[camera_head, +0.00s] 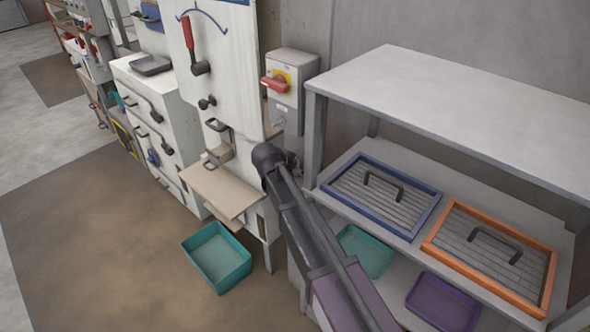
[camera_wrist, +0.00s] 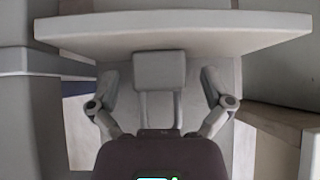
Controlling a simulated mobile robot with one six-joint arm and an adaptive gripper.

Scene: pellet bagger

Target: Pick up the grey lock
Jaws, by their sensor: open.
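In the wrist view a light grey block with two thin prongs, which looks like the grey lock (camera_wrist: 159,66), is in the middle, below a wide pale slab (camera_wrist: 220,38). My gripper (camera_wrist: 159,78) has its two fingers spread, one on each side of the block, with clear gaps; nothing is held. How far the block is from the fingers in depth I cannot tell. In the head view my arm reaches up to the front of the white machine (camera_head: 222,60), and I cannot make out the lock or the fingers with certainty.
A beige flap (camera_head: 225,190) juts from the machine, with a teal bin (camera_head: 217,256) on the floor below. A red-handled switch box (camera_head: 290,92) is on the wall. A grey shelf unit (camera_head: 450,95) at right holds a blue-framed tray (camera_head: 345,200) and an orange-framed tray (camera_head: 545,290).

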